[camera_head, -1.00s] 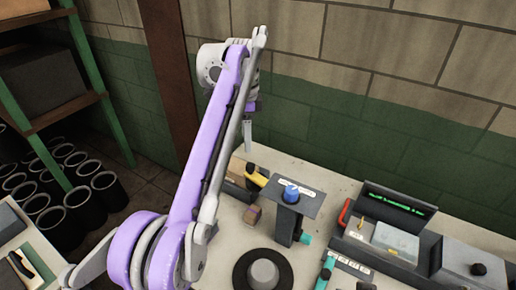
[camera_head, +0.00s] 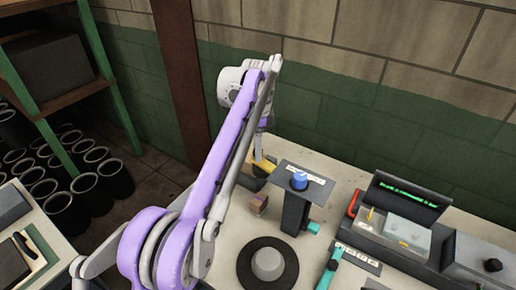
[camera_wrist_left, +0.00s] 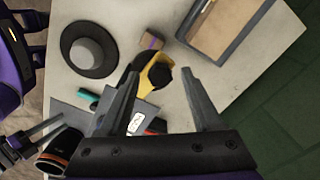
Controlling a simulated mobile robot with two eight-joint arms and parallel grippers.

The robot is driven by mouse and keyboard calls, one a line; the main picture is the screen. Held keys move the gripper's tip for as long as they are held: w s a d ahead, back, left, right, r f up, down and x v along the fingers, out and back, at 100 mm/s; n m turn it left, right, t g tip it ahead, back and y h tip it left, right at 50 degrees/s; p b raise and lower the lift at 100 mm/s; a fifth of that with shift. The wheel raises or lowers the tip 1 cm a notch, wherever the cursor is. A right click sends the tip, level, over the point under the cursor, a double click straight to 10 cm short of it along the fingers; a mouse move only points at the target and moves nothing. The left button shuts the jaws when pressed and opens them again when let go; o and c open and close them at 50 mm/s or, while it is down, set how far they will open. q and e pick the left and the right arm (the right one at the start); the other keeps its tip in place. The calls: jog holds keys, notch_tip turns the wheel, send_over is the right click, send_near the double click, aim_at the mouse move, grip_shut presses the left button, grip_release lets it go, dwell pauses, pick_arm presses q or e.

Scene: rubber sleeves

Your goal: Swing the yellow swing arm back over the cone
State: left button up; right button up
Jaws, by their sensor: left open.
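The yellow swing arm (camera_head: 265,168) shows in the head view just behind the dark post with the blue knob, partly hidden. In the left wrist view the yellow swing arm (camera_wrist_left: 153,76) has a black round end. The grey cone (camera_head: 267,262) stands on a black disc near the front of the bench; it also shows in the left wrist view (camera_wrist_left: 86,51). The swing arm lies to one side of the cone, not over it. My left gripper (camera_head: 258,150) is open above the swing arm. In the wrist view its fingers (camera_wrist_left: 161,74) straddle the black end; contact cannot be told.
A dark post with a blue knob (camera_head: 299,181) stands beside the swing arm. A small wooden block (camera_head: 258,204) lies nearby. A control box with a green display (camera_head: 408,193) fills the right side. A wooden tray (camera_wrist_left: 222,27) lies near the bench edge.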

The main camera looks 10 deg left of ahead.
pick_arm(q)
grip_shut()
dwell(0.4)
dwell(1.1)
